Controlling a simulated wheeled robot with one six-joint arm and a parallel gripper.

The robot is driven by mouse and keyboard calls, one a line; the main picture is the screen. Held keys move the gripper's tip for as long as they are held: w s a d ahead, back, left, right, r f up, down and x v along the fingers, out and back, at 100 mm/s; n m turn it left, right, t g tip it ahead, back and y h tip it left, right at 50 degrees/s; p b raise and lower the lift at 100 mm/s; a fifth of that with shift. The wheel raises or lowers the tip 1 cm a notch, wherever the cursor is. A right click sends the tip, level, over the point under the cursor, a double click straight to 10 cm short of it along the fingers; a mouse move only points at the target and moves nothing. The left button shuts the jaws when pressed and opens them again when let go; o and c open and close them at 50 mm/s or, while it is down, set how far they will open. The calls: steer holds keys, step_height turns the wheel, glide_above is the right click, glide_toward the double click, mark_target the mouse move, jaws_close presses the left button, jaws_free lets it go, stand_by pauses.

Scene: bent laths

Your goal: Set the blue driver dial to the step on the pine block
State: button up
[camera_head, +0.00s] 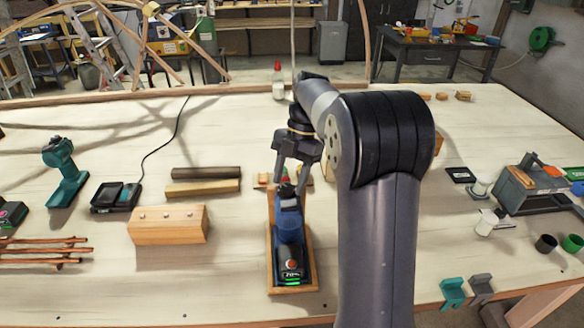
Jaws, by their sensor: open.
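The blue driver (289,225) lies in a wooden cradle (306,268) near the front middle of the table, its base towards me. The base carries a dark panel with a round reddish spot, small unreadable marks and a green light. My gripper (292,176) is open above the driver's far end, its fingers pointing down on either side of it; I cannot tell if they touch. The dial and its setting cannot be made out there. The pine block (168,225) sits left of the driver, with several screw heads on top; no step marking is readable.
Dark and light wood strips (205,173) lie behind the block. A black charger (116,196) with a cable and a teal drill (65,172) stand left. Brown sticks (45,250) lie front left. My arm covers the table right of the driver.

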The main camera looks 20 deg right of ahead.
steer(key=v, duration=1)
steer(key=shift+r, duration=0.3)
steer(key=shift+f, duration=0.1)
steer(key=x, duration=1)
steer(key=shift+f, duration=0.25)
